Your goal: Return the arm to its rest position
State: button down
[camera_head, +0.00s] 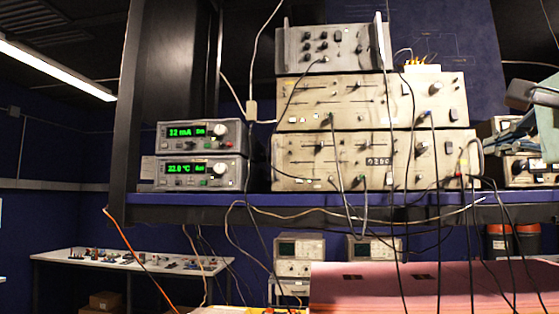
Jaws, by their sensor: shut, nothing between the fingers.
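My gripper is not in view in the head view, and I cannot make out any part of my arm for sure. The head view shows a dark shelf (300,213) across the middle with lab instruments on it.
Two meters with green displays (195,135) stand on the shelf's left. A stack of beige instruments (375,160) stands mid-shelf, with cables hanging down. A pink panel (410,285) is at the lower right. A white table (130,262) with small items stands behind left. Grey-green equipment (540,95) is at the right edge.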

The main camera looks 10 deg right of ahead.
jog(key=shift+s, duration=0.25)
dwell(0.3)
jog(key=w+a+f+n+g+y+p, duration=0.25)
jog(key=a+f+n, duration=0.35)
jog(key=a+f, duration=0.45)
jog(key=w+a+f+n+g+y+p, duration=0.15)
jog(key=a+f+n+g, duration=0.3)
jog(key=a+f, duration=0.65)
jog(key=s+a+f+n+g, duration=0.1)
jog(key=s+f+n, duration=0.2)
jog(key=f, duration=0.5)
jog(key=s+a+f+n+g+p, duration=0.1)
jog(key=s+a+f+n+g, duration=0.1)
jog(key=f, duration=0.6)
jog(key=s+a+f+n+g, duration=0.1)
jog(key=s+f+n, duration=0.4)
jog(key=f, duration=0.3)
jog(key=shift+s+a+g, duration=0.15)
jog(key=shift+s+g, duration=0.1)
jog(key=shift+g, duration=0.15)
jog(key=shift+r, duration=0.1)
